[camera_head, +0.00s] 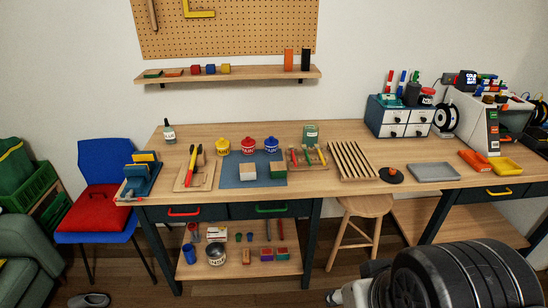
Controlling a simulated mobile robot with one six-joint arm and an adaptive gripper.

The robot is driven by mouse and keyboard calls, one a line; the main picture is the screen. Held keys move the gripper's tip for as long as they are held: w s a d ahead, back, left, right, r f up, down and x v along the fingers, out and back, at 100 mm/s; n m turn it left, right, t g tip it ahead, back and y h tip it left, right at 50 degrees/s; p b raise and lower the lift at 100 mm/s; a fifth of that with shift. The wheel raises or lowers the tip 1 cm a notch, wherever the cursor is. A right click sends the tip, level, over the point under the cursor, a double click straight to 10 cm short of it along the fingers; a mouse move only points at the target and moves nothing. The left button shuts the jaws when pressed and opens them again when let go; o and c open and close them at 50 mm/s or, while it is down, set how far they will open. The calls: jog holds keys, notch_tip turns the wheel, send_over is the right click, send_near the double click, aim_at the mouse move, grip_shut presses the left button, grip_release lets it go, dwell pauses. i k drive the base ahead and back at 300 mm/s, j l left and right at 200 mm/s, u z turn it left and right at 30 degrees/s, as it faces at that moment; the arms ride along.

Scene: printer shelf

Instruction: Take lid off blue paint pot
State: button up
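The blue paint pot (271,147) stands upright on the wooden workbench (340,134), at the right end of a row of three pots. Its blue lid with a small knob sits on top. The red paint pot (248,147) is just left of it, and the yellow-lidded pot (222,147) is further left. I cannot make out my gripper in this view. A large dark part of my arm fills the lower right corner, well apart from the pots.
A blue mat (238,180) with wood-and-green blocks lies in front of the pots. A green jar (311,132) stands behind right. A brush rack (307,157) and slatted rack (351,160) are to the right. A wall shelf (265,73) hangs above. A stool (366,207) stands in front.

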aim_at(272, 142)
jog(key=i+j, duration=0.3)
jog(key=i, duration=0.2)
jog(key=i+j, duration=0.3)
jog(key=i, duration=0.2)
jog(key=i+j, duration=0.3)
jog(key=i, duration=0.2)
jog(key=i+j, duration=0.3)
jog(key=i, duration=0.15)
jog(key=i+l+z, duration=0.05)
